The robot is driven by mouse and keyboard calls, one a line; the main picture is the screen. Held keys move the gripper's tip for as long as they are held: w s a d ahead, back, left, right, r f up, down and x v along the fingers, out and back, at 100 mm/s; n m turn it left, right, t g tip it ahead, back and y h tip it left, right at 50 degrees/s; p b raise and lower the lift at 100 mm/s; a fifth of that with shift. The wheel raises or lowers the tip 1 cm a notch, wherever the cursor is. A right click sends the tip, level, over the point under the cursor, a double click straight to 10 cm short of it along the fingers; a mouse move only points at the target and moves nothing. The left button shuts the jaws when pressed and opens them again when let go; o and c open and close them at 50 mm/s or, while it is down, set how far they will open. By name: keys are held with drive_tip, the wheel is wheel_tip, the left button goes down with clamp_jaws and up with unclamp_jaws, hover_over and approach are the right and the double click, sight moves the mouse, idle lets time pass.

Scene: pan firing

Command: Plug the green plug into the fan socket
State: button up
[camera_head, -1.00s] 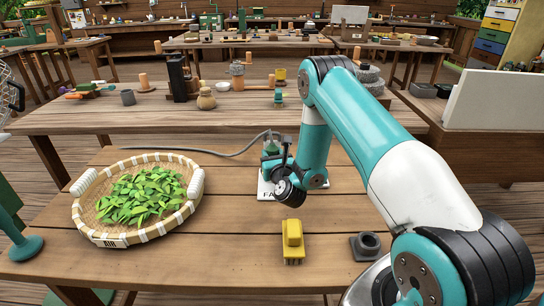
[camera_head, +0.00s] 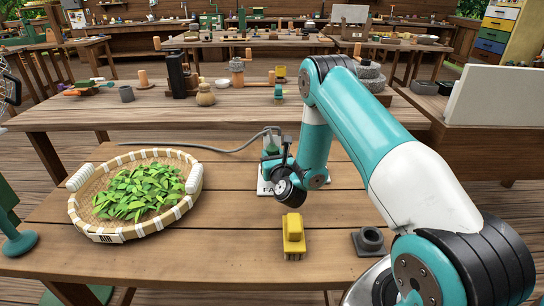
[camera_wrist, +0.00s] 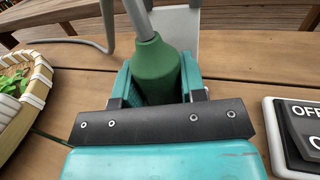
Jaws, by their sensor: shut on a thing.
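The green plug (camera_wrist: 156,66) has a rounded body with a grey cable leaving its top. In the wrist view it stands between the teal jaws of my gripper (camera_wrist: 157,88), which are shut on it. In the head view my gripper (camera_head: 275,163) is over the far part of the near table, and the plug (camera_head: 271,143) shows at its far side. The white plate (camera_head: 264,188) below, with partly hidden letters starting "FA", lies under my gripper. The socket opening is hidden by my gripper and arm. I cannot tell whether the plug touches it.
A basket of green leaves (camera_head: 85,213) stands at the left. A switch marked OFF (camera_wrist: 297,135) is at the right in the wrist view. The grey cable (camera_head: 205,149) trails left across the table.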

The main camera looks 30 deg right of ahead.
drive_tip(key=shift+f+b, duration=0.3)
drive_tip(key=shift+b, duration=0.05)
drive_tip(key=o, duration=1.1)
drive_tip(key=shift+r, duration=0.1)
wheel_tip(320, 180, up, 20)
drive_tip(key=p, duration=1.1)
drive_tip(key=shift+p, duration=0.4)
